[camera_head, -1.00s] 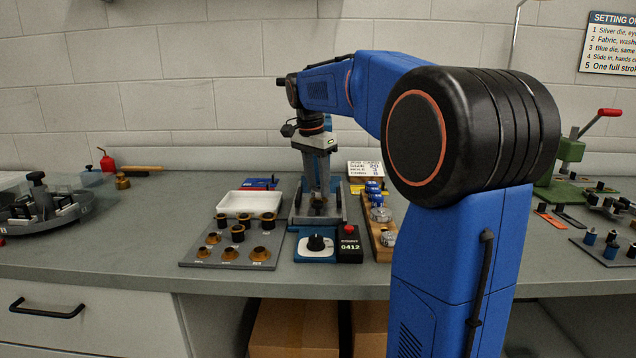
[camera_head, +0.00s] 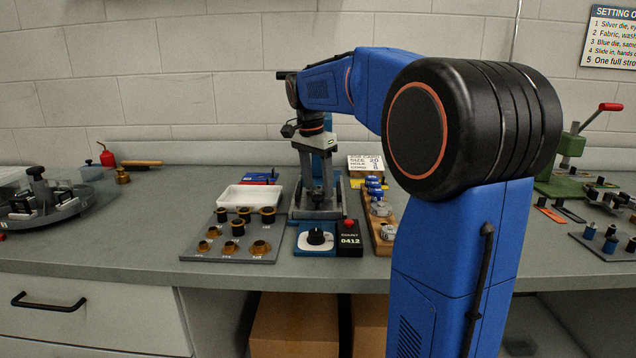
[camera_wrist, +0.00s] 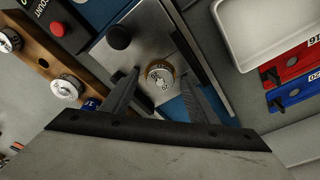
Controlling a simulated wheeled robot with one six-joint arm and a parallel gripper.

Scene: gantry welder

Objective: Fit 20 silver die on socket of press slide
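The silver die (camera_wrist: 158,75) is round, with dark marks on its pale face and a brass-coloured edge around it. In the wrist view it is between the fingertips of my gripper (camera_wrist: 159,76). The press slide (camera_wrist: 144,36) is the grey metal plate below. The socket is hidden or blends with the brass edge, so I cannot tell whether the die touches it.
A wooden rack (camera_head: 377,238) with silver and blue dies stands right of the press. A plate of brass-rimmed parts (camera_head: 231,252) and a white tray (camera_head: 247,197) are at its left. The dial box (camera_head: 316,238) and counter (camera_head: 349,240) are in front.

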